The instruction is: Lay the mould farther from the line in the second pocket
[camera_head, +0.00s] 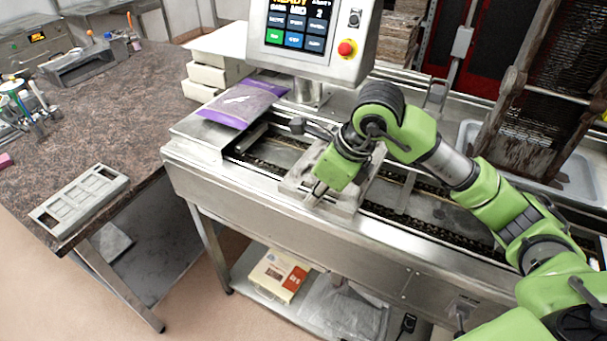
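One pale grey mould (80,197) with several rectangular cavities lies flat near the front edge of the dark stone table at left. No gripper is near it. The line (240,185) is a long steel bench with a recessed dark track (400,221). My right arm reaches in from the right, and its gripper (318,192) points down at a light grey block or plate (343,206) on the line. The wrist hides much of that piece, so I cannot tell whether the fingers are closed on it. My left gripper is out of view.
A control screen (295,22) with a red button (346,48) stands behind the line. A purple packet (236,103) lies on the line's left end. Boxes (212,75) stack behind it. The table's middle (110,120) is clear. A carton (279,276) sits on the lower shelf.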

